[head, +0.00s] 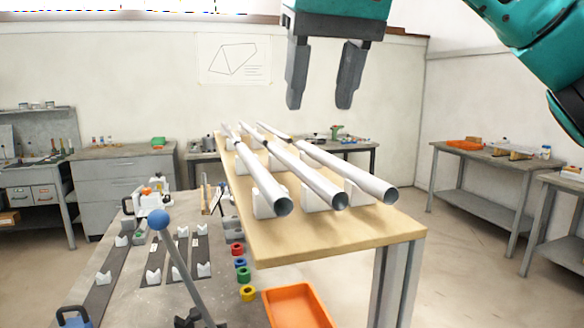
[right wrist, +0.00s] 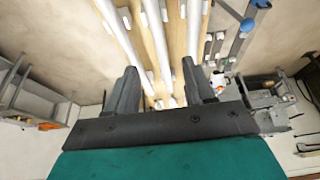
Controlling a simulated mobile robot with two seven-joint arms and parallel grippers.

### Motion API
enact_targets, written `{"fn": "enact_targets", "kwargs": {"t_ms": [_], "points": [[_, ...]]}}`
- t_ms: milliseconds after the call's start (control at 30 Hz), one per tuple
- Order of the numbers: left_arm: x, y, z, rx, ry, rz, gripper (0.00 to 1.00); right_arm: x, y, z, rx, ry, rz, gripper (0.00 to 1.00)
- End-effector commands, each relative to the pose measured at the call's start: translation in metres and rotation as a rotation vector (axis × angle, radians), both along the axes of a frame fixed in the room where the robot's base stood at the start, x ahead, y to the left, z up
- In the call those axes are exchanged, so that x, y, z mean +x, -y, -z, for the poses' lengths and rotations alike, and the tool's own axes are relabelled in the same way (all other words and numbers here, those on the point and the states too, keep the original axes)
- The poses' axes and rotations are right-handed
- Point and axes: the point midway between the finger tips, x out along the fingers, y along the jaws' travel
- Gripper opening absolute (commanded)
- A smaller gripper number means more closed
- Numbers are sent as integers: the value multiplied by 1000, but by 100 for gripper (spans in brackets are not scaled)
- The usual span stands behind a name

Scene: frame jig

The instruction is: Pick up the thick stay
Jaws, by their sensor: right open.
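Three pale tubes lie side by side on the wooden bench: a left tube (head: 262,180), a middle tube (head: 308,176) and a right tube (head: 345,174) in the head view. They rest in white V-blocks. I cannot tell for sure which one is the thick stay. My right gripper (head: 323,100) is open and empty, in the air above the tubes, fingers pointing down. In the right wrist view, its fingers (right wrist: 160,75) frame the tubes from above, with the middle tube (right wrist: 157,38) between them in the picture. My left gripper is not in view.
The bench top (head: 320,242) stands beside a lower grey jig table (head: 140,290) with V-blocks, a blue-knobbed lever (head: 160,219) and coloured rings. An orange tray (head: 297,305) sits at the bench's near side. Side tables line the walls. The air around the gripper is clear.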

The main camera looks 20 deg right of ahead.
Motion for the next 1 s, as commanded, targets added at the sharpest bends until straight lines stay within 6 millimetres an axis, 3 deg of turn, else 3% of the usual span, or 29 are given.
{"fn": "enact_targets", "kwargs": {"t_ms": [33,200,467,800,1000], "points": [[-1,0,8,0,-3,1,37,4,0,15,0,-5,-1,53],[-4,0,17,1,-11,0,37,15,0,39,0,-3,0,53],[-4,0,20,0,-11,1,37,21,0,52,-1,-1,1,53],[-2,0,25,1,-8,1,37,36,0,94,0,-1,1,53],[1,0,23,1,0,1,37,36,0,95,1,0,0,53]]}}
